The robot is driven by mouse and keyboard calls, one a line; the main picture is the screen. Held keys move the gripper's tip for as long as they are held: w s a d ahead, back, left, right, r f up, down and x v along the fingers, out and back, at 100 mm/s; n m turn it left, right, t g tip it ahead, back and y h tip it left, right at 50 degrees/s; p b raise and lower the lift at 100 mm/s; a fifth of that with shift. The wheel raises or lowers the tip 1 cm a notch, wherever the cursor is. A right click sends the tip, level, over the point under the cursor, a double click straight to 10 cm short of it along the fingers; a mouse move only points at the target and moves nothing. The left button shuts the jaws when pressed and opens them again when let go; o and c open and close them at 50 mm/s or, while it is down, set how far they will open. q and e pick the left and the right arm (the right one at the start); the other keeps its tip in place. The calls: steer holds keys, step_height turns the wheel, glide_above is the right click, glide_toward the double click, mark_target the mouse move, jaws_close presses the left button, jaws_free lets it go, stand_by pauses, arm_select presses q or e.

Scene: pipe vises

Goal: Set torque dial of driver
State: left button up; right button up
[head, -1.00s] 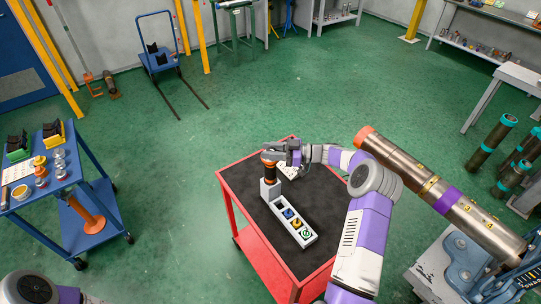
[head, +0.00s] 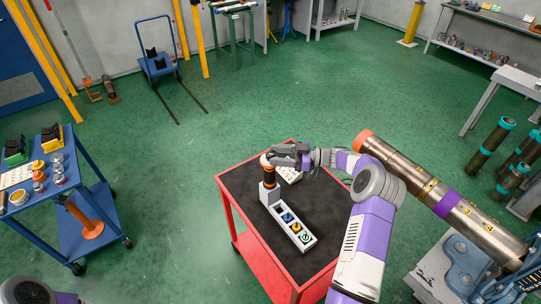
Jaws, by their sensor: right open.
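The driver (head: 269,178), dark with an orange band near its top, stands upright at the far left end of a light grey holder (head: 268,196) on the red cart. The torque dial is too small to make out clearly. My right gripper (head: 273,157) comes in from the right. It is open, with its fingers at the top of the driver; whether they touch it I cannot tell. My left gripper is out of view; only a bit of my left arm shows at the bottom left corner.
The grey tray (head: 276,212) running from the holder has blue, yellow and green round pieces in its compartments. A white card (head: 290,175) lies behind the driver. The dark cart top (head: 240,184) is otherwise clear. A long steel pipe (head: 400,173) in a vise stands right; a blue cart (head: 75,225) stands left.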

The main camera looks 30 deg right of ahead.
steer(key=shift+v, duration=2.25)
